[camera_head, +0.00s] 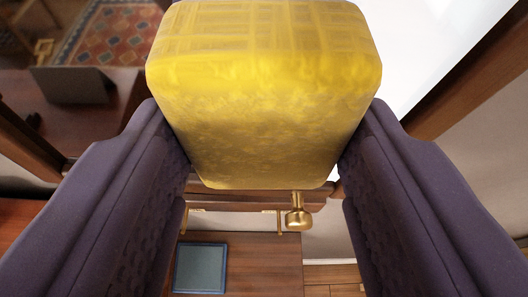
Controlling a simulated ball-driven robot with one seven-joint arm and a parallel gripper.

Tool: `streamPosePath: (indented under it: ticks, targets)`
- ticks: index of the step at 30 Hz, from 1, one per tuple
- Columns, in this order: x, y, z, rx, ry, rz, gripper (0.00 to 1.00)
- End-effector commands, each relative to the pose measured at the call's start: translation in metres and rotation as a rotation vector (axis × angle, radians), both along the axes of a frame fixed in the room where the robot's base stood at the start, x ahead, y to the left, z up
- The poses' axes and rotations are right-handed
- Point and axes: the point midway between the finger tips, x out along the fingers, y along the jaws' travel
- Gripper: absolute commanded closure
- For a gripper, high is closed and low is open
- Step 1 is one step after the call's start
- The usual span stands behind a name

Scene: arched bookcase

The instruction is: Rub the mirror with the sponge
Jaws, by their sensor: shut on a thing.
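The yellow sponge (265,110) is a thick block with rounded corners and a patterned upper face. It sits at the top centre of the view. My gripper (265,125) has its two purple padded fingers shut on the sponge, one against each side. The mirror (412,50) lies behind the sponge in a brown wooden frame (470,75). It looks bright white on the right and shows a darker room with a patterned rug on the left. The sponge hides the mirror's middle. I cannot tell whether the sponge touches the glass.
A brass knob (298,213) sticks out below the sponge, near the frame's lower edge. Further down is a wooden surface (265,262) with a blue-edged square item (201,268) on it. A pale wall (480,150) is at the right.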

Motion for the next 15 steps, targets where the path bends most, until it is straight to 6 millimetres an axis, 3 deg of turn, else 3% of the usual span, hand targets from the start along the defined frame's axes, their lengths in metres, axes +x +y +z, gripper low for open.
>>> streamPosePath:
  ticks: [8, 15]
  targets:
    - [0.004, 0.000, 0.000, 0.000, -0.001, 0.000, 0.70]
    - [0.007, -0.021, -0.003, 0.001, 0.001, -0.004, 0.70]
